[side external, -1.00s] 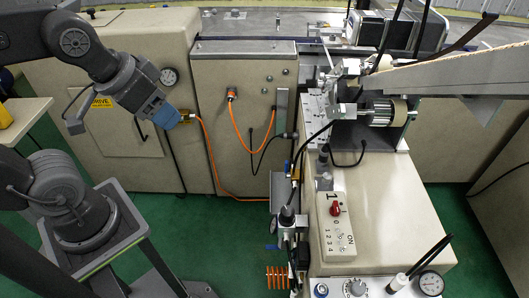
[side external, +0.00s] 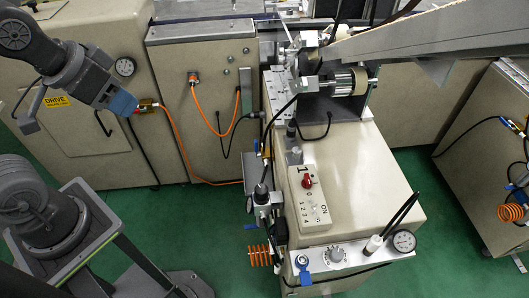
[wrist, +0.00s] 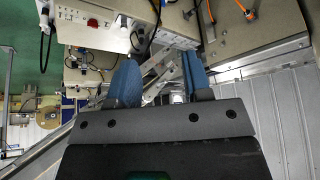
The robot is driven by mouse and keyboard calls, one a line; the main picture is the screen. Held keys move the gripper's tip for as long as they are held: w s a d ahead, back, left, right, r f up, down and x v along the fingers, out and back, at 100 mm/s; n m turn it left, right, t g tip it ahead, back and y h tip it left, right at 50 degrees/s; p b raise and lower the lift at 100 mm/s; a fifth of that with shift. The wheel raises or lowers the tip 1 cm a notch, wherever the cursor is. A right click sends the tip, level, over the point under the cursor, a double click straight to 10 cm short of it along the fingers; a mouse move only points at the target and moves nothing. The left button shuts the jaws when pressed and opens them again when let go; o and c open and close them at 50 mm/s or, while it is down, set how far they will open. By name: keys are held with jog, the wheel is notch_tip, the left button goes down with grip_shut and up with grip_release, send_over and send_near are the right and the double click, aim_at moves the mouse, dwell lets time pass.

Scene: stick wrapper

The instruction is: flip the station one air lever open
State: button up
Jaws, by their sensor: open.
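The station one unit is the beige cabinet with a switch plate (side external: 310,196) marked 1 and a red knob. On its left side stands an air regulator assembly (side external: 264,205). A small blue lever (side external: 251,227) sticks out to its left, above an orange coiled hose. A second small blue lever (side external: 257,146) sits higher on the same side; I cannot tell which is the air lever or its setting. My gripper (side external: 130,108) is in the left of the side view, well apart from both levers. In the wrist view its two blue fingers (wrist: 158,64) are spread and empty.
A drive cabinet (side external: 65,130) with an orange cable and gauge stands behind my gripper. A control panel (side external: 345,258) with a gauge is at the cabinet's front. Green floor (side external: 205,225) lies open between my arm and station one. Another machine (side external: 490,150) stands right.

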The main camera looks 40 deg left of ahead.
jog(key=shift+w, duration=0.4)
jog(key=shift+c, duration=0.7)
jog(key=w, duration=0.3)
jog(key=w+f+m, duration=0.1)
jog(key=w, duration=0.2)
jog(key=w+f+m+g+y, duration=0.1)
jog(key=w, duration=0.2)
jog(key=shift+w+d+f, duration=0.1)
jog(key=shift+w+d, duration=0.05)
jog(key=shift+d, duration=0.1)
grip_shut()
jog(key=w+d+f+m+g+y, duration=0.1)
jog(key=w+d+f+m, duration=0.1)
jog(key=w+f, duration=0.5)
jog(key=w+d+f+m+y, duration=0.1)
jog(key=w+d+f+m, duration=0.15)
jog(key=w+f, duration=0.5)
jog(key=w+d+f+m, duration=0.2)
jog(key=d+f, duration=0.1)
jog(key=f, duration=1)
jog(key=shift+w+d+f, duration=0.15)
jog(key=shift+d, duration=0.05)
jog(key=shift+m, duration=0.25)
